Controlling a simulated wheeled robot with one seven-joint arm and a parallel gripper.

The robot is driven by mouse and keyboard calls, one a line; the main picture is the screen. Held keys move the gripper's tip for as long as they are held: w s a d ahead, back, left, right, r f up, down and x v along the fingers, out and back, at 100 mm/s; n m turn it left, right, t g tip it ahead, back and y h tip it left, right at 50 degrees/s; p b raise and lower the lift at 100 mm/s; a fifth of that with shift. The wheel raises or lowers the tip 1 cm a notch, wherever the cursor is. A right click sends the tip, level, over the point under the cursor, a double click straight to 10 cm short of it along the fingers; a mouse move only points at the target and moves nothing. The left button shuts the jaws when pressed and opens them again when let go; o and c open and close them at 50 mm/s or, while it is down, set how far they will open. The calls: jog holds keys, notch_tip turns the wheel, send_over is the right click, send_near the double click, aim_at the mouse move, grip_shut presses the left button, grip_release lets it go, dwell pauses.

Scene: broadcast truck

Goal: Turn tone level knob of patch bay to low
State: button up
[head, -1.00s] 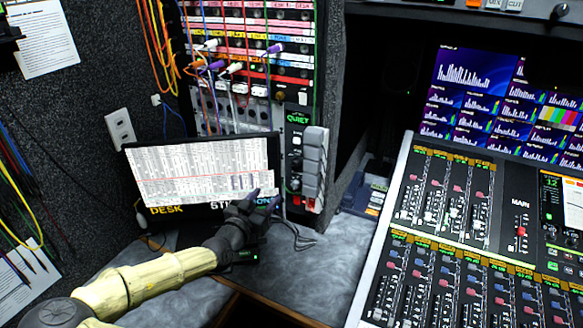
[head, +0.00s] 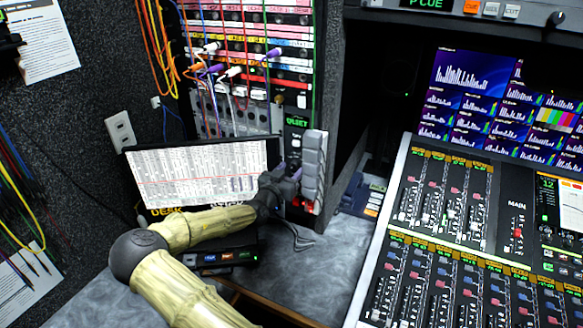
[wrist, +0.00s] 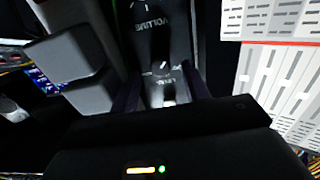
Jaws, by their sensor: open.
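The patch bay (head: 245,115) is the rack of jack rows and plugged cables in the upper middle of the head view. A narrow dark control panel (head: 296,122) with a green "QUIET" display stands at its lower right. My gripper (head: 290,174) is at the lower part of this panel and hides part of it. In the wrist view my gripper (wrist: 162,96) is open, its dark fingers on either side of a small dial area with white markings. A black knob (wrist: 162,68) with a white pointer shows there, below the "VOLUME" lettering. I cannot read the small label or tell whether the fingers touch a knob.
A grey handset-like block (head: 314,165) stands just right of my gripper. A monitor (head: 200,172) with a white table display is directly left. Loose cables (head: 295,238) lie on the desk below. The mixing console (head: 440,200) fills the right side.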

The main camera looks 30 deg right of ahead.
jog(key=shift+x, duration=0.75)
jog(key=shift+w, duration=0.1)
jog(key=c, duration=1)
jog(key=shift+n+b, duration=0.3)
jog(key=shift+n, duration=0.2)
jog(key=n+b, duration=0.1)
jog(key=n, duration=0.1)
jog(key=shift+n, duration=0.4)
jog(key=n+b, duration=0.2)
jog(key=n, duration=0.3)
jog(key=shift+a, duration=0.1)
jog(key=shift+n, duration=0.3)
